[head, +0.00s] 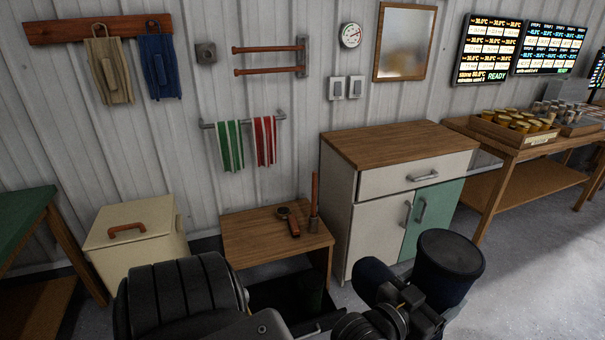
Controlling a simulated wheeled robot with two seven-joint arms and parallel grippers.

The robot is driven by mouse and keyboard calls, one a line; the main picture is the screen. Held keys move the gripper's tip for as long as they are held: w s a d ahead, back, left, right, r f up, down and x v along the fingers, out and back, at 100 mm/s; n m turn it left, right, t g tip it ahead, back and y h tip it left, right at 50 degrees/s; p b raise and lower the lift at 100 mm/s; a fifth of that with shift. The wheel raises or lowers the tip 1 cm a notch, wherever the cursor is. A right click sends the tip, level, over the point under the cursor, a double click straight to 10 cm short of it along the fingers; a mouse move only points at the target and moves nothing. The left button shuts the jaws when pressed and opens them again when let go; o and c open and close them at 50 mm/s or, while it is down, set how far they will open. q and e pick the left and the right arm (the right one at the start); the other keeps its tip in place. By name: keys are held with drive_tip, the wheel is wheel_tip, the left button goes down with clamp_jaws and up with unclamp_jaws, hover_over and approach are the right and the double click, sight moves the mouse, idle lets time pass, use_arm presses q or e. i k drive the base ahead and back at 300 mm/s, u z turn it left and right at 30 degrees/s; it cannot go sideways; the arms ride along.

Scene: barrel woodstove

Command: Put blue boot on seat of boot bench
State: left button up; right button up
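The blue boot (446,284), dark navy, is at the lower right in front of the cabinet, its round top facing up and its rounded foot part at left. My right gripper (404,303) is against the boot's near side and appears shut on it; its fingertips are partly hidden. The boot is apart from the boot bench, to its right and nearer to me. The bench's wooden seat (254,241) is in the middle, with a wooden-handled tool (291,221) and an upright-handled brush (314,207) on its right part. My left gripper is not visible; only my arm shows.
A cream lidded box (137,240) stands left of the bench. A cabinet (385,215) with a wooden top stands to its right. The seat's left and front parts are bare. Dark space beneath the seat holds a dim green shape. Towels (230,146) hang above.

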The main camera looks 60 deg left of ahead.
sight(251, 237)
drive_tip(key=u, duration=0.25)
drive_tip(key=i, duration=1.7)
drive_tip(key=u, duration=1.1)
drive_tip(key=i, duration=1.1)
drive_tip(key=u, duration=0.8)
